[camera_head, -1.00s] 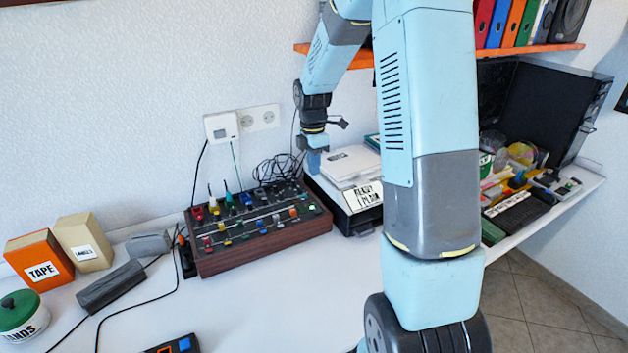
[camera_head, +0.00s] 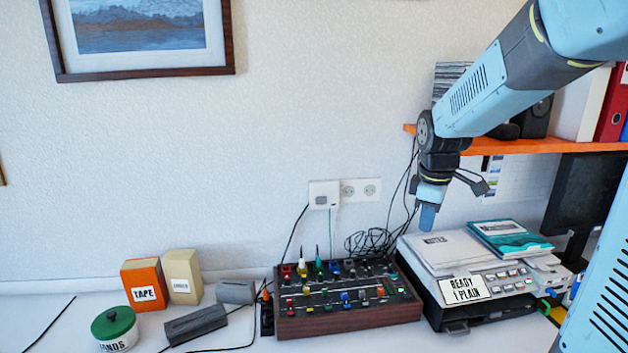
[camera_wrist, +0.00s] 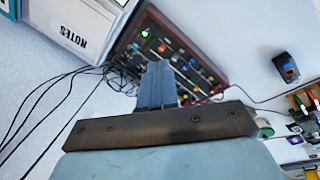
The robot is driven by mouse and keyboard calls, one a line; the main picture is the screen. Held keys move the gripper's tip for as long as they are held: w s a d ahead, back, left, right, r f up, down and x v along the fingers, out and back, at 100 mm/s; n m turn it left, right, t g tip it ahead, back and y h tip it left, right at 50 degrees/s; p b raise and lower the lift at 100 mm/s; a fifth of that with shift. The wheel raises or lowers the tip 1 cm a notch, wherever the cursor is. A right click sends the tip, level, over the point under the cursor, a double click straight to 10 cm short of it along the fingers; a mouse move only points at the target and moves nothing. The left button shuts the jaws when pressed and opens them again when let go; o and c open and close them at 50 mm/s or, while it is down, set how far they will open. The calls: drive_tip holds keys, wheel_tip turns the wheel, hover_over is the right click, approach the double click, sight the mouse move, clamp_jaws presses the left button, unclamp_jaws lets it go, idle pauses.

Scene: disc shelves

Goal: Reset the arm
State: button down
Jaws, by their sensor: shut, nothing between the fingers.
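My gripper (camera_head: 428,214) hangs pointing down in the head view, above and left of the printer's top. Its fingers are shut together with nothing between them. In the wrist view the shut fingers (camera_wrist: 157,84) show at the centre, in front of the mixer panel. My arm comes in from the upper right of the head view, bent down at the wrist.
A printer (camera_head: 470,290) with papers and books on top stands below my gripper. A knobbed mixer (camera_head: 345,318) is left of it. An orange shelf (camera_head: 540,146) is behind my arm.

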drive_tip(key=s+r+m+t, duration=0.1)
drive_tip(key=s+r+m, duration=0.2)
drive_tip(key=s+m, duration=0.3)
drive_tip(key=s+a+r+m+t, duration=0.1)
drive_tip(key=s+m, duration=0.4)
drive_tip(key=s, duration=0.8)
drive_tip(key=shift+a+r+m+t+y, duration=0.2)
drive_tip(key=shift+r+m+t+y, duration=0.15)
drive_tip(key=shift+r+t, duration=0.65)
drive_tip(key=shift+s+r, duration=0.15)
drive_tip(key=shift+r, duration=0.05)
